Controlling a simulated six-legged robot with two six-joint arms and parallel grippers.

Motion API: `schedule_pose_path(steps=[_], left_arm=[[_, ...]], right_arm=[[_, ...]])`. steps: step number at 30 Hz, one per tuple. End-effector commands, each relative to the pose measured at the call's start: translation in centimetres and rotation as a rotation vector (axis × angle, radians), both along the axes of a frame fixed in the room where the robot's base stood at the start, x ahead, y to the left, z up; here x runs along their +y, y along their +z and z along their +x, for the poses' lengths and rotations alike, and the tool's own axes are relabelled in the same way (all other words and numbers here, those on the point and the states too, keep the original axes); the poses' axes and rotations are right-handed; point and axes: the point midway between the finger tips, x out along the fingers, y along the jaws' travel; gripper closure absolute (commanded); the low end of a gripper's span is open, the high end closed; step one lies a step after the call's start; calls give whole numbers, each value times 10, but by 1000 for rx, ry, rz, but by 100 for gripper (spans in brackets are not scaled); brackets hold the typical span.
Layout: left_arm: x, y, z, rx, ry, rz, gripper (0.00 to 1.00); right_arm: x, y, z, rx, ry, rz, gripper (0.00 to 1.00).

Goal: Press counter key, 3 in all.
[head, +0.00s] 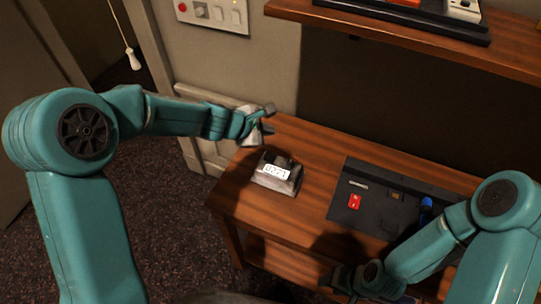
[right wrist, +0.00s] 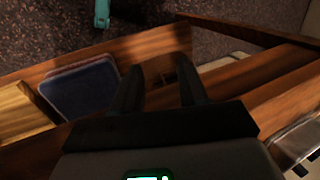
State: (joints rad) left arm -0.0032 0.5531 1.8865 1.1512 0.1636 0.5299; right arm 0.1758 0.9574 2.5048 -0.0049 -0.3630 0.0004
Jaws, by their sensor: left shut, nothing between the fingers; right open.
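The counter (head: 277,174) is a small grey box with a white number display, sitting on the wooden desk near its left end. Its digits are small, and I cannot read them surely. A dark part on its top is probably the key (head: 282,160). My left gripper (head: 268,112) is shut and empty, a little above and behind the counter, apart from it in the picture. My right gripper (head: 338,281) is low at the front of the desk, away from the counter. In the right wrist view its two dark fingers (right wrist: 160,85) stand apart with nothing between them.
A dark panel (head: 343,213) with a red switch (head: 355,202) and a blue part (head: 426,208) lies right of the counter. A wooden shelf (head: 400,38) hangs above. A switch plate (head: 213,13) is on the wall. The right wrist view shows a blue pad-like thing (right wrist: 82,90).

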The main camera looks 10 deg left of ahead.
Motion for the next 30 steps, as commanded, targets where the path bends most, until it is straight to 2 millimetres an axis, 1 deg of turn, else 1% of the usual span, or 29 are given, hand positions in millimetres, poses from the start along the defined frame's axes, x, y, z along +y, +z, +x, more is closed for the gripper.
schedule_pose_path(steps=[1, 5, 12, 16, 21, 30], left_arm=[[-1, -8, 0, 0, -1, 1, 100], [-2, -23, 1, 1, -2, 1, 100], [-4, -60, 2, 1, -2, 1, 100], [-4, -76, 3, 0, -2, 1, 100], [-4, -85, 3, 0, -2, 0, 100], [-4, -83, 3, 0, -1, 1, 100]], right_arm=[[0, -7, 0, 0, 0, 0, 57], [0, -22, 0, 0, 0, 0, 57], [0, -56, 0, 0, 0, 0, 57], [0, -73, 0, 0, 0, 0, 57], [0, -82, 0, 0, 0, 0, 57], [0, -81, 0, 0, 0, 0, 57]])
